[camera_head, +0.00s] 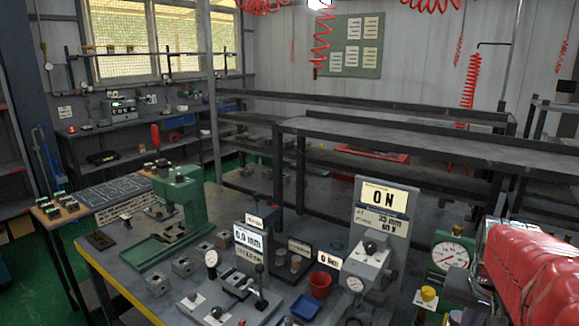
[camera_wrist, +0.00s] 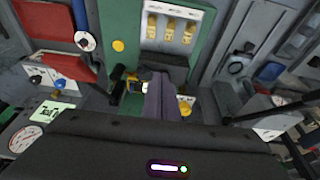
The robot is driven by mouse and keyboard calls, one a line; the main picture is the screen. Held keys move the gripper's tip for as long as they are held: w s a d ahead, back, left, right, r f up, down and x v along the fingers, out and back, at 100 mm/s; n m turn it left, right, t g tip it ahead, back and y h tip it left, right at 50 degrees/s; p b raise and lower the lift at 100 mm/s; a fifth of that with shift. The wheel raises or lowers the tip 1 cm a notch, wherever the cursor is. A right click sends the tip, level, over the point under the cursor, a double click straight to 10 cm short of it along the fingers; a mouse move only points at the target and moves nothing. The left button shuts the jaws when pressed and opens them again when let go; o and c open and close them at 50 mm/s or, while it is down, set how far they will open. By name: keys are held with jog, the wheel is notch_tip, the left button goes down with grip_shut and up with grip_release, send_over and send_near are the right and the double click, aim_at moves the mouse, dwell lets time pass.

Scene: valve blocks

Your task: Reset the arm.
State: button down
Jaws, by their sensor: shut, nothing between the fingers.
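My gripper (camera_wrist: 158,82) shows in the wrist view as a narrow grey-purple shape above the dark wrist housing with a small light. It is shut, and nothing is seen held in it. A green panel (camera_wrist: 119,22) with a pale plate of brass-coloured parts lies beyond it. I cannot tell how far the gripper is from that panel. The gripper does not show in the head view.
The workbench (camera_head: 95,268) holds a green press (camera_head: 183,203), a 0.0 mm display (camera_head: 249,239), a 0 N display (camera_head: 383,196), a red cup (camera_head: 320,285) and a blue tray (camera_head: 305,305). A dial gauge (camera_head: 451,256) stands at the right. Dark shelving stands behind.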

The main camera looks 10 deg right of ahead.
jog(key=s+a+r+n+t+y, duration=0.1)
jog(key=a+n, duration=0.3)
jog(key=a, duration=1)
jog(key=a+r+n+t+y, duration=0.1)
jog(key=a+n, duration=0.4)
jog(key=a, duration=1)
jog(key=shift+s+a+t+y, duration=0.25)
jog(key=shift+s+t+y, duration=0.1)
jog(key=shift+t, duration=0.35)
